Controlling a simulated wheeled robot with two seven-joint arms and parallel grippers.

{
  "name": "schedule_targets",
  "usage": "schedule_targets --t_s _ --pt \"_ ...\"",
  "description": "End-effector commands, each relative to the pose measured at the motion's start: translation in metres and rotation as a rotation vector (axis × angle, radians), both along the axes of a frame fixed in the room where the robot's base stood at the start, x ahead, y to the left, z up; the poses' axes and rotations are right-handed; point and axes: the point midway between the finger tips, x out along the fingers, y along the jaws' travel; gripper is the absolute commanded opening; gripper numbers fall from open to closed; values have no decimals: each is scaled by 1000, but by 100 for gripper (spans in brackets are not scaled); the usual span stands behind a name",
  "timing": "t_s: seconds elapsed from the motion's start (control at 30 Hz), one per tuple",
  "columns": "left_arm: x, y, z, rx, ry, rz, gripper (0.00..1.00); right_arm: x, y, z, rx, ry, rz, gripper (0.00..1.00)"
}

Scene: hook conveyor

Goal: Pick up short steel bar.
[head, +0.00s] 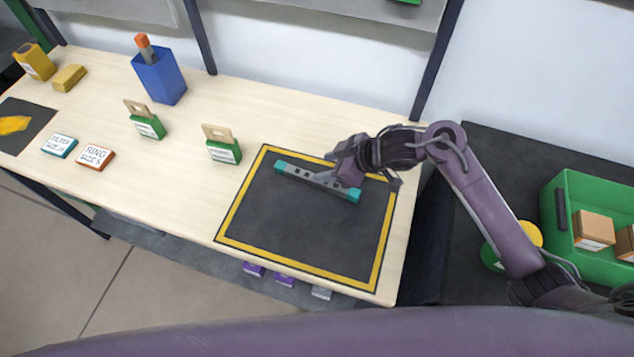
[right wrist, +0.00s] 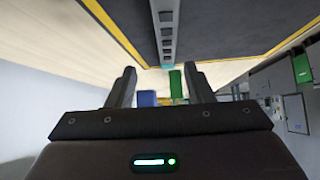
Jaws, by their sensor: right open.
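The short steel bar (head: 318,179) is grey with a row of holes and teal ends. It lies on the dark mat (head: 290,232), near the mat's far edge. My right gripper (head: 343,170) is over the right half of the bar and hides part of it. In the right wrist view the bar (right wrist: 166,32) shows at the top, ahead of the two spread fingers (right wrist: 160,88). The fingers are open with nothing between them. My left gripper is out of view.
A blue bin (head: 160,76), green tagged boxes (head: 223,150) and small labelled boxes (head: 96,157) stand left of the mat. A green crate (head: 590,225) with cartons is at the right. The mat's front half is clear.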

Motion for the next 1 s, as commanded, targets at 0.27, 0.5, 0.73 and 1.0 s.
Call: schedule_targets --t_s 0.27,0.5,0.73,1.0 --pt "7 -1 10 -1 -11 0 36 6 23 -20 1 4 0 47" --pt "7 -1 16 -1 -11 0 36 14 45 -45 0 2 -1 47" --pt "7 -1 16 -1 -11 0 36 16 49 -50 -1 0 0 47" --pt "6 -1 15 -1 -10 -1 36 16 49 -50 -1 0 0 22"
